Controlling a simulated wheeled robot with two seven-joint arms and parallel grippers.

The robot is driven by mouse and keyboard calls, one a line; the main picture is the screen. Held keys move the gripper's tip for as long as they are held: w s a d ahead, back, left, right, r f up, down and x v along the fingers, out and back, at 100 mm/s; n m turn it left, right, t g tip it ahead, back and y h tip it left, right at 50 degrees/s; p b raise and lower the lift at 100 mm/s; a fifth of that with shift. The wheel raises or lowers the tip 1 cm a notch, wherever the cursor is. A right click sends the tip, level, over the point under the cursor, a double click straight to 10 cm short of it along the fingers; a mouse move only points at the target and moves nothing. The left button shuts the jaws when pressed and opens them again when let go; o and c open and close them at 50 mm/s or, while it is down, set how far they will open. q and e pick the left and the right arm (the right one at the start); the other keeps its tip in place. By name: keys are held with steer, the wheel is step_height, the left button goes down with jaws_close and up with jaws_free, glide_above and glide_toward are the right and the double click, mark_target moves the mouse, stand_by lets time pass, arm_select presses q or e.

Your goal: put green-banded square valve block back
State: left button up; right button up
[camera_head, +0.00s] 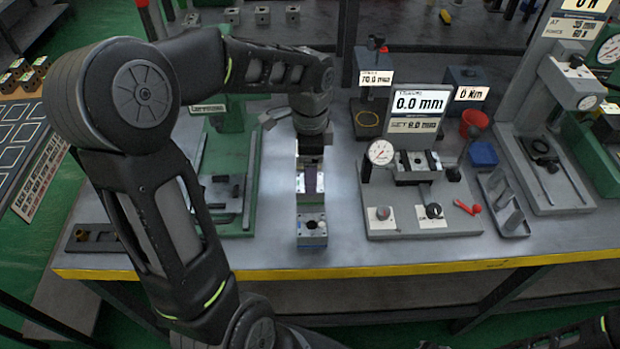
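My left arm reaches in from the left. Its gripper (311,150) points down over a row of metal blocks on the bench; its fingers are too small and dark to read. A square metal block with a dark hole and a bluish lower front (312,228) stands nearer the bench's front edge. Several small blocks (24,74), some with greenish tops, sit on a brown rack at far left. My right gripper is out of view.
A gauge stand (420,212) with a dial and 0.0 mm display stands right of the blocks. A green press (232,180) stands left of them. A grey tray (504,205), blue bin (483,154) and red cup (474,122) are further right. The yellow front edge (400,266) is clear.

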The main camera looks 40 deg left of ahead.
arm_select(q)
step_height(320, 180, up, 6)
steer(key=shift+r, duration=0.2)
steer(key=shift+s+f, duration=0.1)
stand_by(0.6)
